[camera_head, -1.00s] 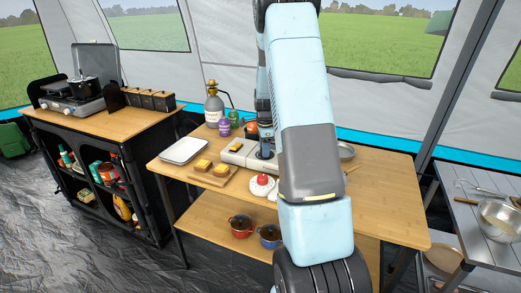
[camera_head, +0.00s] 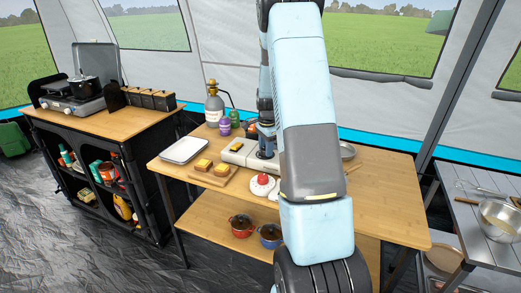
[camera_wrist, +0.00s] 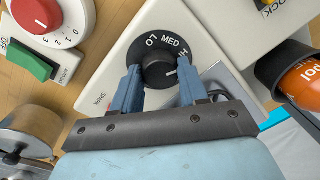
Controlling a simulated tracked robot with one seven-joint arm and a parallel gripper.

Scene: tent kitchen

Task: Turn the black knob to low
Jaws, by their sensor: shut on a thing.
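The black knob (camera_wrist: 157,70) sits in a dark round dial (camera_wrist: 163,38) marked LO, MED and HI, on a pale box in the wrist view. Its white pointer mark faces right, near the HI end and away from LO. My gripper (camera_wrist: 159,67) has one blue-grey finger on each side of the knob and is shut on it. In the head view, my gripper is down at the pale box (camera_head: 236,154) on the wooden table; the knob is hidden there.
In the wrist view, a red dial (camera_wrist: 38,12) and a green switch (camera_wrist: 30,60) lie to the left, and an orange bottle (camera_wrist: 300,82) to the right. In the head view, a tray (camera_head: 184,150) and a bread board (camera_head: 207,174) stand left of the box.

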